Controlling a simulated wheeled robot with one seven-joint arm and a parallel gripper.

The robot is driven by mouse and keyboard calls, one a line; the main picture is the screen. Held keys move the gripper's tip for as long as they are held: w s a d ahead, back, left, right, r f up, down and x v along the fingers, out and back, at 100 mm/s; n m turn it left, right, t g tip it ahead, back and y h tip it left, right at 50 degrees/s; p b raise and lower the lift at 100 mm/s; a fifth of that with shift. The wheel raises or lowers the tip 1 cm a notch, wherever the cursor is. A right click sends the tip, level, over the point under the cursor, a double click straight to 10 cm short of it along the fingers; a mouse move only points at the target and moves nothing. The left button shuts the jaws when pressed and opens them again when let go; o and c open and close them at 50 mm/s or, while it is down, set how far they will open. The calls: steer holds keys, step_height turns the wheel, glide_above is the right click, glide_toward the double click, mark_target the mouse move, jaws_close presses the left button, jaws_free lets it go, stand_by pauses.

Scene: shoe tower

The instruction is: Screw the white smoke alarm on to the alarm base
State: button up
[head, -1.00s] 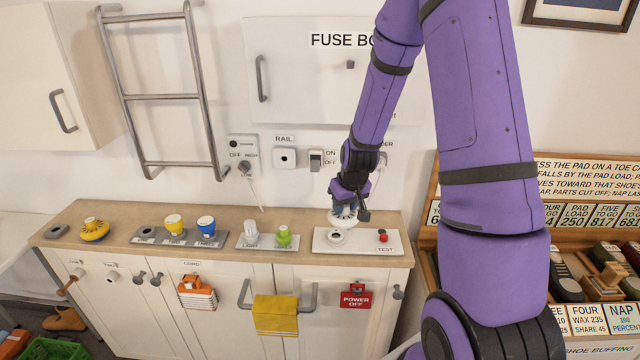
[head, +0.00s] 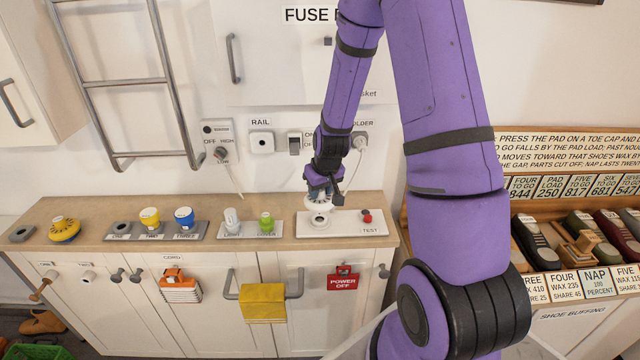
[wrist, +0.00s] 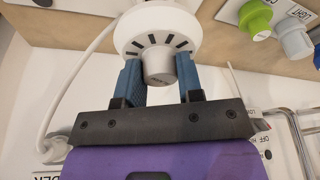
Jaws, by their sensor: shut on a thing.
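The white smoke alarm (head: 321,201) hangs under my gripper (head: 321,190) in the head view. The wrist view also shows the alarm (wrist: 156,25), a white round body with dark slots and a grey cap (wrist: 158,68). My gripper (wrist: 160,60) has its two blue fingers on either side of it, shut on it. The alarm base (head: 320,221) is a white ring with a dark centre on a white plate (head: 342,230). The alarm is just above and partly overlaps the base in view; I cannot tell whether they touch.
A red button (head: 366,216) marked TEST shares the plate. A white cable hangs from the wall socket (head: 360,141).

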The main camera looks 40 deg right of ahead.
mark_target(320, 197)
steer(key=shift+f, duration=1.65)
steer(key=shift+f, duration=1.3)
stand_by(0.5)
steer(key=o, duration=1.1)
steer(key=v, duration=1.1)
